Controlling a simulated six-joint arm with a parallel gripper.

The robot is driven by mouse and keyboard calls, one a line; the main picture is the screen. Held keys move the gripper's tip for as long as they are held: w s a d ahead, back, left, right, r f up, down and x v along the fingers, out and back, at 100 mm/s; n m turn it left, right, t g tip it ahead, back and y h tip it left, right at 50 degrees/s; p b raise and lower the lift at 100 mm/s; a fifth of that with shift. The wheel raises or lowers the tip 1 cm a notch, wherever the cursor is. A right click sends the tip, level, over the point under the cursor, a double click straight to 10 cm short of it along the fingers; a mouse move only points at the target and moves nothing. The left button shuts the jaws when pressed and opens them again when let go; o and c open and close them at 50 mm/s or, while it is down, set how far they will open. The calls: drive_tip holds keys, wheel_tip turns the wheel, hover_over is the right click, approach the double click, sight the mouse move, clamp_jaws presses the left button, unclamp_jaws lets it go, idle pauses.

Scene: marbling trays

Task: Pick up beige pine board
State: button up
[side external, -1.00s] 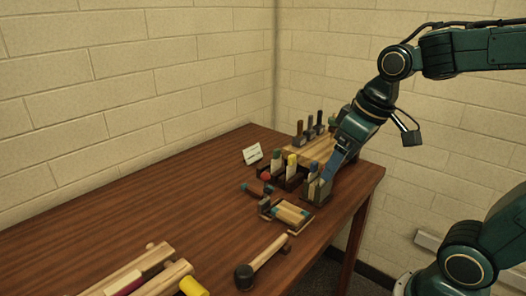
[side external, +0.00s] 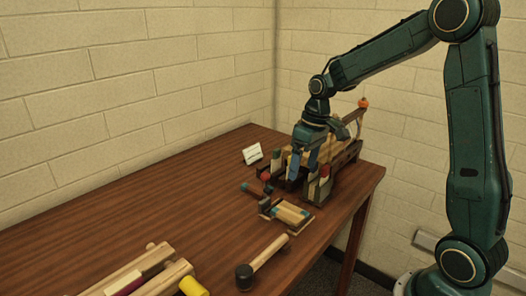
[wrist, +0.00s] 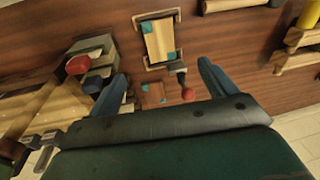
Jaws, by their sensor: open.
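A pale beige board (side external: 291,214) with teal corners, which looks like the pine board, lies near the table's right front edge. It also shows at the top of the wrist view (wrist: 160,40), with wooden strips along its ends. My gripper (side external: 303,172) points down over the tool blocks behind this board, apart from it. Its two blue fingers (wrist: 165,85) are spread and nothing is held between them. Beyond the gap in the wrist view is a reddish-brown piece (wrist: 153,95) with teal corners. My gripper hides part of the wooden blocks at the back.
A red-ball-ended tool (wrist: 187,92) lies near the gap. Wooden blocks with red and blue knobs (wrist: 85,68) stand left of the fingers. A dark-headed mallet (side external: 262,258) lies in front. Wooden bars (side external: 150,272) and a yellow cylinder (side external: 193,287) are front left. The table's left middle is clear.

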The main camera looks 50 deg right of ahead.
drive_tip(key=shift+w+d+f, duration=0.1)
drive_tip(key=shift+f, duration=0.1)
drive_tip(key=shift+f, duration=0.15)
hover_over(290, 211)
drive_tip(key=s+d, duration=0.1)
wheel_tip(290, 211, down, 8)
drive_tip(key=shift+d+r, duration=0.1)
drive_tip(key=shift+r, duration=0.05)
drive_tip(key=shift+f, duration=0.25)
drive_tip(key=shift+w+a+f, duration=0.15)
drive_tip(key=shift+f, duration=0.7)
drive_tip(key=shift+w+a+f, duration=0.1)
drive_tip(key=shift+a+f, duration=0.05)
drive_tip(key=shift+f, duration=0.65)
drive_tip(key=shift+w+a+f, duration=0.15)
drive_tip(key=shift+f, duration=0.7)
drive_tip(key=c, duration=1.1)
